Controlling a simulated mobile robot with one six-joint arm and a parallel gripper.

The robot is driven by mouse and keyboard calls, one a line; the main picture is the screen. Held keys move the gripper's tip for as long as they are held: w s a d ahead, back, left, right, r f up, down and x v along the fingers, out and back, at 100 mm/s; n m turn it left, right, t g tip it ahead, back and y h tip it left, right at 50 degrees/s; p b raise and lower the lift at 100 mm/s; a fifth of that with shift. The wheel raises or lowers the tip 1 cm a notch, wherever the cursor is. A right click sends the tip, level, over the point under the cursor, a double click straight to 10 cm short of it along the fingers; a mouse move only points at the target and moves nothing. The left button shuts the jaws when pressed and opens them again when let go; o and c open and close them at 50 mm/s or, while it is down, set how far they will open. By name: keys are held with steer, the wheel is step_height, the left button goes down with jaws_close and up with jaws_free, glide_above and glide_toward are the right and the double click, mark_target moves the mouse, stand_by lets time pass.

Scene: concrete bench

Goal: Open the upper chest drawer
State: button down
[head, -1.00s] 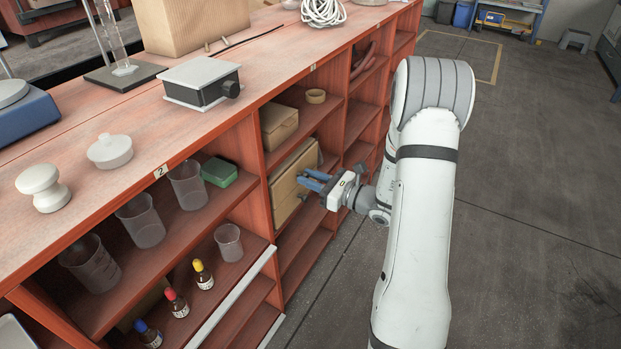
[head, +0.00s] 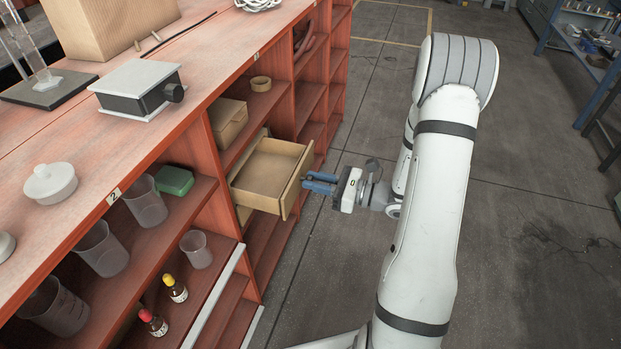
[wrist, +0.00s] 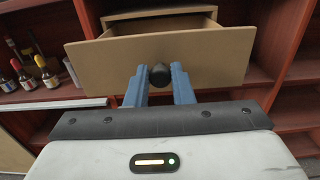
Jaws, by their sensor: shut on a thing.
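The upper chest drawer (head: 272,170) is tan and stands pulled well out of its small chest on a shelf of the red-brown unit. Its inside shows and looks empty. In the wrist view its front panel (wrist: 205,62) faces me, with a round dark knob (wrist: 160,75) in the middle. My gripper (head: 318,182) is in front of the panel. Its blue fingers (wrist: 159,84) are shut on the knob, one on each side. The lower part of the chest is mostly hidden behind the open drawer in the head view.
Beakers (head: 196,250), a green box (head: 175,181) and small bottles (head: 174,288) stand in the bay to the left. The concrete floor (head: 500,250) to the right is open.

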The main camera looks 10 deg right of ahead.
steer(key=shift+w, duration=0.1)
steer(key=c, duration=1.3)
jaws_free()
steer(key=shift+a, duration=0.1)
steer(key=shift+p+v, duration=1)
steer(key=shift+v, duration=2.9)
steer(key=shift+w, duration=0.1)
steer(key=s+a+r+n+g+h+p, duration=0.25)
steer(key=s+r+n+g+p, duration=0.2)
steer(key=r, duration=0.25)
steer(key=s+a+r+n+g+h+p, duration=0.1)
steer(key=s+a+r+n+g+p, duration=0.3)
steer(key=r, duration=0.3)
steer(key=s+a+r+n+g+h+p, duration=0.2)
steer(key=s+a+r+n+g+p, duration=0.1)
steer(key=a+r+n+p, duration=0.25)
steer(key=s+d+r+n+t+h+p, duration=0.1)
steer(key=r+n+h+p, duration=0.2)
steer(key=r, duration=0.4)
steer(key=s+d+r+n+t+h+p, duration=0.2)
steer(key=r+n+h+p, duration=0.1)
steer(key=r+p, duration=0.3)
steer(key=s+d+r+n+t+h+p, duration=0.1)
steer(key=d+r+n+h+p, duration=0.1)
steer(key=r, duration=0.7)
steer(key=shift+s+r+n+t+h+p, duration=0.1)
steer(key=shift+s+n+t+h+p, duration=0.15)
steer(key=shift+n+h+p, duration=0.8)
